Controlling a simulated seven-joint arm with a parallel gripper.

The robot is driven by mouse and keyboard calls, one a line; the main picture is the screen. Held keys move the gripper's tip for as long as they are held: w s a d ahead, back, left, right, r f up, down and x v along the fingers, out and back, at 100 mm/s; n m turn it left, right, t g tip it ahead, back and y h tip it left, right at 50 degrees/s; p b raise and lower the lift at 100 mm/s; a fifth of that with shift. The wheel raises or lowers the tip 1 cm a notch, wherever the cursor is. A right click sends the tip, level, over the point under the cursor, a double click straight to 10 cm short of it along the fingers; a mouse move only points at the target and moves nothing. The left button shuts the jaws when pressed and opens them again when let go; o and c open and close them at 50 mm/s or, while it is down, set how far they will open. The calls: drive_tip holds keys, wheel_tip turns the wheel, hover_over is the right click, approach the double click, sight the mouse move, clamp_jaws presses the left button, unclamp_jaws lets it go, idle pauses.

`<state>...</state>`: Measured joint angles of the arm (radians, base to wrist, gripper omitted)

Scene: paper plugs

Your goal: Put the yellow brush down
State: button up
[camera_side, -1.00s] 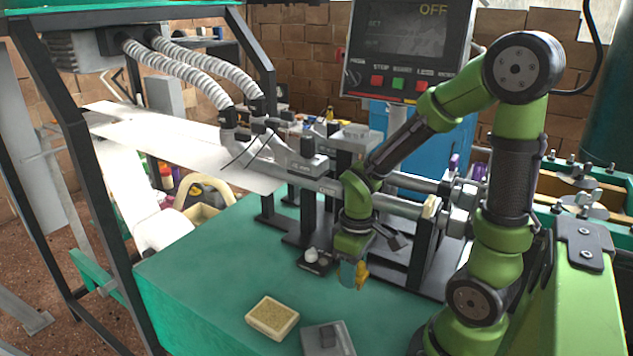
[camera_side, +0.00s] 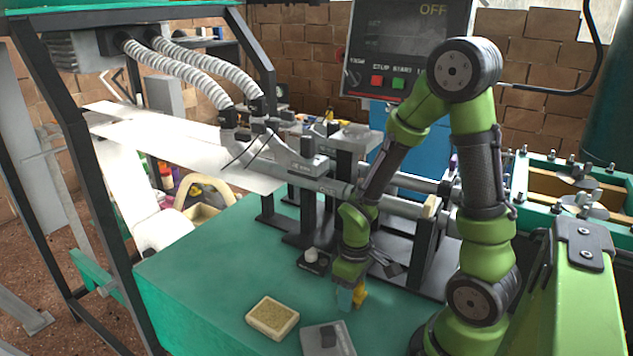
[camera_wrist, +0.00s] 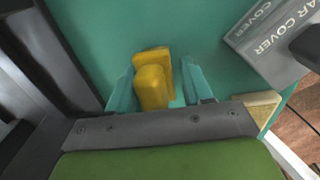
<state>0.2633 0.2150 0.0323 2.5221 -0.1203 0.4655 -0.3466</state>
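The yellow brush (camera_side: 359,293) is at my gripper's fingertips, low over the green table. In the wrist view the brush (camera_wrist: 154,82) sits between the two teal fingers of my gripper (camera_wrist: 159,88), with the left finger close against it and a thin strip of green showing by the right one. My gripper (camera_side: 347,297) points down and looks shut on the brush. I cannot tell whether the underside of the brush touches the table.
A cream tray with a tan pad (camera_side: 272,318) lies on the green table (camera_side: 200,270), left of my gripper. A grey box (camera_side: 327,340) stands near the front; its cover lettering shows in the wrist view. Black machine supports (camera_side: 425,250) stand behind. The table's left part is clear.

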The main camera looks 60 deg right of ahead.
drive_tip(key=shift+o, duration=0.8)
wheel_tip(320, 180, up, 12)
drive_tip(key=a+r+m+t+y, duration=0.2)
drive_tip(key=a+r+m+t, duration=0.2)
drive_tip(key=a+r+t, duration=0.3)
wheel_tip(320, 180, up, 5)
drive_tip(key=shift+a+f, duration=0.2)
drive_tip(key=shift+a, duration=0.65)
drive_tip(key=shift+o, duration=0.5)
